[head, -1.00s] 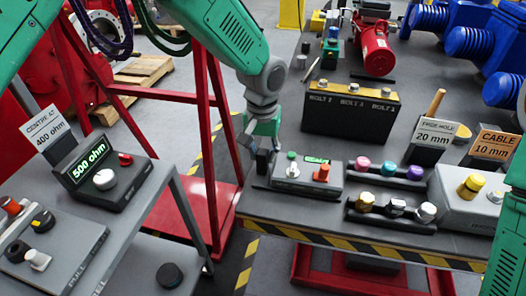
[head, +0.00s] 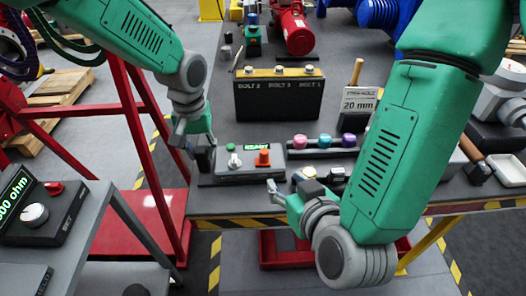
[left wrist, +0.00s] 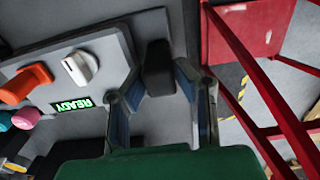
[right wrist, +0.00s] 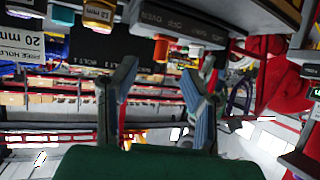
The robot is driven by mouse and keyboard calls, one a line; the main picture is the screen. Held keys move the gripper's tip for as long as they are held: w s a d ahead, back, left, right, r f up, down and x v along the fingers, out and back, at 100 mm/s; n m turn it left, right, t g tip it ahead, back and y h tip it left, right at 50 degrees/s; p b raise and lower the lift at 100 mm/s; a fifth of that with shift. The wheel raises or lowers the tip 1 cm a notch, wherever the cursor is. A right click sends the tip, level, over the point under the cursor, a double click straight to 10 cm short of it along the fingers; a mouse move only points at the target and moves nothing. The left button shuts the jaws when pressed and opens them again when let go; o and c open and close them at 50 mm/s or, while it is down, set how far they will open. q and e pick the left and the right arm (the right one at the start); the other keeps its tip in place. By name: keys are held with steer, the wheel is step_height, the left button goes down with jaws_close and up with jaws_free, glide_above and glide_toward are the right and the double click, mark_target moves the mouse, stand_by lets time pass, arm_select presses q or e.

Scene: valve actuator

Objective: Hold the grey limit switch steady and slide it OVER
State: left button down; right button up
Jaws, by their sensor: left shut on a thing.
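A dark grey block, which looks like the limit switch (left wrist: 158,70), stands beside the end of a grey control box (left wrist: 85,65) in the left wrist view. My left gripper (left wrist: 160,82) is shut on it, one finger on each side. In the head view my left gripper (head: 190,138) is at the left end of the control box (head: 235,175), and the block is mostly hidden. My right gripper (head: 279,192) is open and empty in front of the box. The right wrist view shows its fingers (right wrist: 158,85) apart with nothing between them.
The control box has a white knob (left wrist: 80,66), an orange knob (left wrist: 25,82) and a lit READY display (left wrist: 72,105). A black bolt box (head: 277,97) stands behind. Coloured caps (head: 325,140) stand to the right. A red frame (head: 145,130) is left of the table.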

mark_target(266, 155)
steer(key=shift+t, duration=0.3)
steer(key=x, duration=0.4)
steer(key=r+x, duration=0.1)
steer(key=x, duration=0.3)
steer(key=r+x, duration=0.1)
steer(key=x, duration=0.3)
steer(key=shift+w+a, duration=0.25)
steer(key=shift+a, duration=0.15)
